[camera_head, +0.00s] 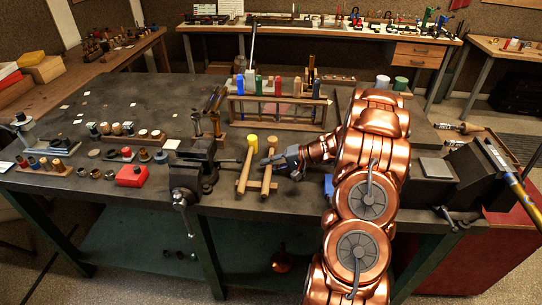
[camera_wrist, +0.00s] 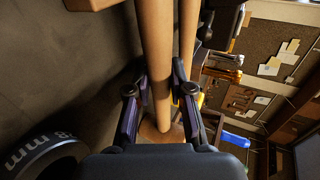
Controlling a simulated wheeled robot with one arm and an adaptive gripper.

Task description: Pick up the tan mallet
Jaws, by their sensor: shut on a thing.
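The tan mallet has a long wooden handle (camera_head: 267,180) that shows beside the vise on the bench. My gripper (camera_head: 268,160) is shut around this handle. In the wrist view the handle (camera_wrist: 155,60) runs between the two fingers (camera_wrist: 160,92), and its round tan head (camera_wrist: 163,135) shows just below them, partly hidden by the gripper. The mallet still looks to be at its wooden rack, and I cannot tell whether it is lifted.
A yellow-headed mallet (camera_head: 252,141) stands close on the left, its handle (camera_wrist: 188,40) next to the held one. A dark vise (camera_head: 190,170) is farther left. A tool rack (camera_head: 278,110) stands behind. Open bench top lies at the back left.

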